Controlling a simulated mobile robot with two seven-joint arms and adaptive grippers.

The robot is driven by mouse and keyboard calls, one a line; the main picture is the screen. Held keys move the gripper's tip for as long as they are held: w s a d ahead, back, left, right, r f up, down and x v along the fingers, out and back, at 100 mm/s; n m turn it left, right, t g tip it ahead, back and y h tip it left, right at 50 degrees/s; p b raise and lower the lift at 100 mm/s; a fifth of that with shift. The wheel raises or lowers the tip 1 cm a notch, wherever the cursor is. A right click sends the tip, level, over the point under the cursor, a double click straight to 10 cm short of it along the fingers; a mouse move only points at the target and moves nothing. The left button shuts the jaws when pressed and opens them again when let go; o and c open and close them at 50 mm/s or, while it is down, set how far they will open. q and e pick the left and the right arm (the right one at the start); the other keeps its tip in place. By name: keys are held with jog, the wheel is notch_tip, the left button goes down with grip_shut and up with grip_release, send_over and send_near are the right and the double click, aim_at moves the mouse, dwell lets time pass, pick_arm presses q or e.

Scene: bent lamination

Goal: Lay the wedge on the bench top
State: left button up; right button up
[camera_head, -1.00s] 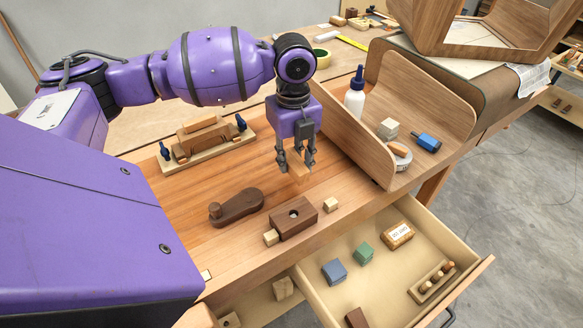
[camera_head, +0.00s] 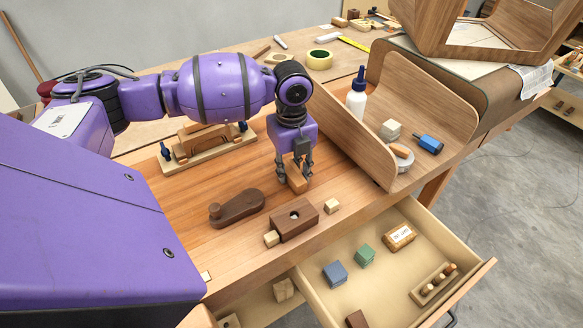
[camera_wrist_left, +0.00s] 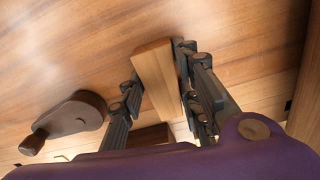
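The wedge (camera_head: 297,179) is a light brown wooden block between the fingers of my left gripper (camera_head: 295,172), low over the bench top (camera_head: 262,172). In the left wrist view the wedge (camera_wrist_left: 158,76) lies lengthwise between the two fingers (camera_wrist_left: 160,95), which appear to press its sides. My left gripper is shut on it and points down. Whether the wedge's underside touches the bench top cannot be told. My right gripper is not in view.
A dark brown lever piece (camera_head: 237,208) and a dark block with a hole (camera_head: 294,219) stand in front. A small pale cube (camera_head: 332,206) is nearby. A clamp fixture (camera_head: 207,148) is behind left, a curved wooden panel (camera_head: 340,122) to the right. An open drawer (camera_head: 388,282) juts out in front.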

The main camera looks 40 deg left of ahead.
aim_at(292, 170)
pick_arm(q)
jog(key=o, duration=0.3)
jog(key=shift+r, duration=0.1)
notch_tip(292, 170, up, 12)
dwell(0.5)
jog(key=shift+r, duration=0.1)
dwell(0.4)
